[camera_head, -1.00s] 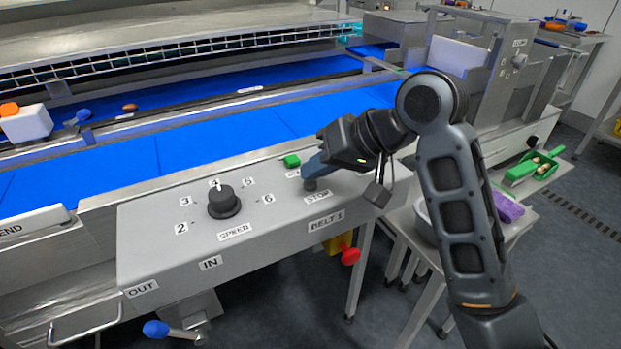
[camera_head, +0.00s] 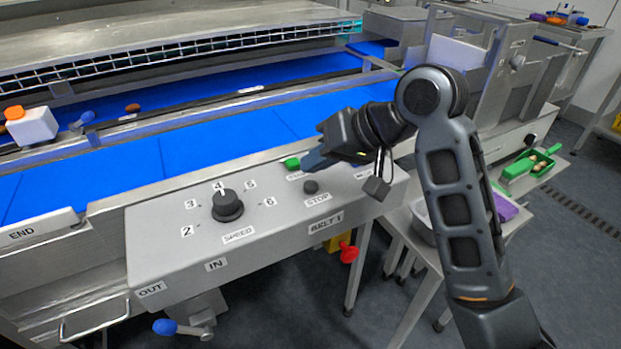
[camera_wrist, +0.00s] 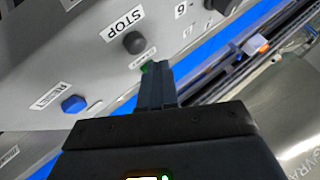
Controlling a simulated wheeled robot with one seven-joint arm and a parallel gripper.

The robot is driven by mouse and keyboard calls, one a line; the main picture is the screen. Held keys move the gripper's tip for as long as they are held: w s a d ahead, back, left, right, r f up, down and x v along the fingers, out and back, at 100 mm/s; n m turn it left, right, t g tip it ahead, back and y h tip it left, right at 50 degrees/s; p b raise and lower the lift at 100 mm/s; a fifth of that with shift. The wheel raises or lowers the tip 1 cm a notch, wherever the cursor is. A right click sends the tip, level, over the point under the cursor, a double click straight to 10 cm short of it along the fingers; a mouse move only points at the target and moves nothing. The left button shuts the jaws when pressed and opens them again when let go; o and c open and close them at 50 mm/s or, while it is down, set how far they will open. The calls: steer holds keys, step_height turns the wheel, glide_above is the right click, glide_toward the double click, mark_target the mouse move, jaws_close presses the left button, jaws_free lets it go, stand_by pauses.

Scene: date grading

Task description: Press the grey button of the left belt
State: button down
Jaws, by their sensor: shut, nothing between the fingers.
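The control panel (camera_head: 165,240) labelled BELT 1 stands in front of a blue belt (camera_head: 215,145). Its dark grey round button (camera_head: 311,187) is by the STOP label; the same button shows in the wrist view (camera_wrist: 134,42). My gripper (camera_head: 309,164) is shut and empty, with its tips just above and behind the grey button, apart from it. The tips are close to the green button (camera_head: 291,163). In the wrist view my gripper (camera_wrist: 155,72) partly covers the green button (camera_wrist: 146,68). Whether the tips touch the green button is unclear.
A black speed knob (camera_head: 227,205) stands on the panel, pointing near 4. A blue button (camera_wrist: 74,104) labelled RESET is on the panel in the wrist view. A red knob (camera_head: 348,253) hangs below the panel. A white bottle (camera_head: 32,126) and a brown date (camera_head: 133,107) are at upper left.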

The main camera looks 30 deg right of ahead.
mark_target(316, 185)
steer(key=shift+r+p, duration=2.05)
steer(key=shift+r, duration=0.1)
steer(key=shift+f, duration=0.1)
